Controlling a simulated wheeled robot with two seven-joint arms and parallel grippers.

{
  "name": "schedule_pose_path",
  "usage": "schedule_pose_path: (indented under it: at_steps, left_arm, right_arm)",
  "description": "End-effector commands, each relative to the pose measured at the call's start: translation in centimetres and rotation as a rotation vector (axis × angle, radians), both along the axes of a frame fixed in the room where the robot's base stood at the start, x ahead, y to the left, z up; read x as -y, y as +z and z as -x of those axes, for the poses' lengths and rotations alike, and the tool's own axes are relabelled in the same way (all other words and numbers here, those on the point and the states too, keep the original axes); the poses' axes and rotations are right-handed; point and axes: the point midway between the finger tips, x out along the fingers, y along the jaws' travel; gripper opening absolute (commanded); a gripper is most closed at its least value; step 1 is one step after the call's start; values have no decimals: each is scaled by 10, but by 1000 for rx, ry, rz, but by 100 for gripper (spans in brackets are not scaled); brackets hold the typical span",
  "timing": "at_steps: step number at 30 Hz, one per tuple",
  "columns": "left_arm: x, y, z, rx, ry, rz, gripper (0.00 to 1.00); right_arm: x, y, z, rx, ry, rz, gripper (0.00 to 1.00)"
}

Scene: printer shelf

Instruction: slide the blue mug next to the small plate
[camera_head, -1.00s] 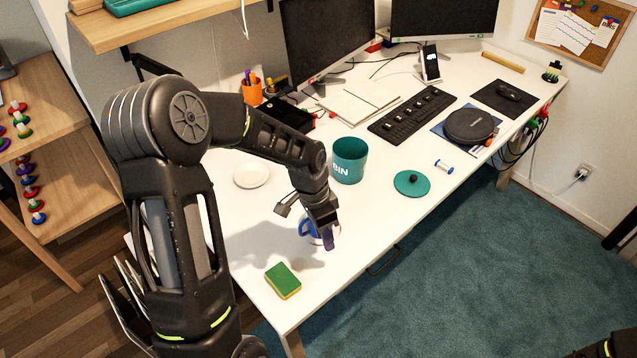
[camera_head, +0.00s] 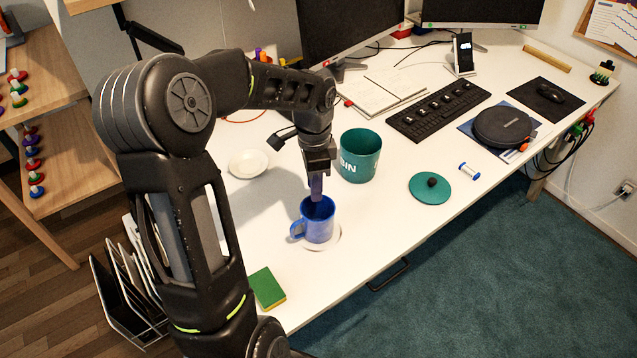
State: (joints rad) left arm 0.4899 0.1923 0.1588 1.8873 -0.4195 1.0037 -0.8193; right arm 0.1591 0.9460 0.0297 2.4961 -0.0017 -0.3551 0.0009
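The blue mug (camera_head: 319,226) stands upright near the front edge of the white desk, its handle pointing left. It is on or over a pale round disc (camera_head: 333,240), partly hidden by the mug. The small white plate (camera_head: 248,163) lies flat farther back and to the left, clearly apart from the mug. My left gripper (camera_head: 316,188) points down at the mug's far rim. Its fingers overlap in view, so the gap between them is hidden. I cannot tell whether they touch the rim or reach inside. My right gripper is out of view.
A teal bin (camera_head: 360,156) stands right behind the mug, with a teal lid (camera_head: 429,189) to its right. A green and yellow sponge (camera_head: 267,288) lies at the front left. The desk between mug and plate looks clear, though shadowed.

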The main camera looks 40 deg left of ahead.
Motion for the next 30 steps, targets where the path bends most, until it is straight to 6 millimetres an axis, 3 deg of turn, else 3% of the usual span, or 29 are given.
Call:
schedule_pose_path:
  at_steps: [8,22,30]
  left_arm:
    - [0,-6,0,-2,1,1,29]
    - [2,-68,2,-4,0,2,29]
    - [1,-79,1,-1,2,1,29]
  right_arm:
    - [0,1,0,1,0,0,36]
    - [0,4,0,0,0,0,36]
    - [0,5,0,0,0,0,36]
